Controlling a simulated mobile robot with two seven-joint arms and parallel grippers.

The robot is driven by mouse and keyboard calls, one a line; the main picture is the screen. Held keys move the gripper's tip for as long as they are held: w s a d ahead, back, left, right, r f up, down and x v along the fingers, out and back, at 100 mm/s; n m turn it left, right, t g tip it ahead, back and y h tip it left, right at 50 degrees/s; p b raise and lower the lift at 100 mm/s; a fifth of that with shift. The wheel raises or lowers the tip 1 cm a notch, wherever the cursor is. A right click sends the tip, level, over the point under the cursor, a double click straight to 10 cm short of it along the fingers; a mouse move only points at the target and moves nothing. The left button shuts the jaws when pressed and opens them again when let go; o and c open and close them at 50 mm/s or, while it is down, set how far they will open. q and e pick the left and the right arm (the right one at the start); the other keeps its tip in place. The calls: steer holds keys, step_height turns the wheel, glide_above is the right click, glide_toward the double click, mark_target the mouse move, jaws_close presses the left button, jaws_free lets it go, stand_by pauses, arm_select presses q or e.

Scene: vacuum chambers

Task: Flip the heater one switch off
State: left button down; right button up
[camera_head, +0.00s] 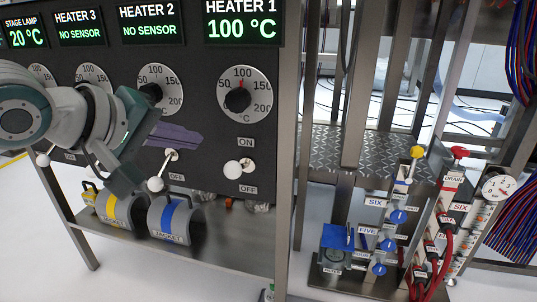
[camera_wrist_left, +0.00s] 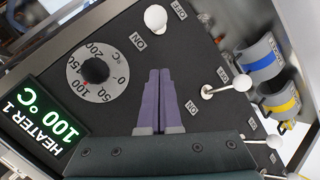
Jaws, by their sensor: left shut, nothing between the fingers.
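The heater one switch (camera_head: 232,169) is a white ball-ended lever between an ON label above and an OFF label below. Its ball stands out higher than the heater two lever, which hangs toward OFF, so it looks set to ON. It also shows in the left wrist view (camera_wrist_left: 155,18), beyond the fingertips. My left gripper (camera_head: 197,140) is shut and empty, its purple fingers in front of the panel, left of and slightly above the switch. The fingers also show in the left wrist view (camera_wrist_left: 159,71), apart from the switch. My right gripper is out of view.
The heater one display (camera_head: 241,28) reads 100 °C above a red-pointer dial (camera_head: 238,98). The heater two switch (camera_head: 156,184) is close below my fingers. Jackets (camera_head: 180,220) lie on the shelf. A metal post (camera_head: 287,140) and valves (camera_head: 397,217) stand right.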

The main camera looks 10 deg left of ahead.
mark_target(239, 169)
arm_select(q)
steer(key=w+d+f+b, duration=0.2)
steer(key=d+f+b, duration=0.1)
steer(key=d+f, duration=0.1)
steer(key=shift+w+d+b, duration=0.15)
steer(key=shift+b, duration=0.15)
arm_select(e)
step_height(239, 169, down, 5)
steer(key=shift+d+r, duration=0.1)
arm_select(q)
steer(key=shift+f, duration=0.2)
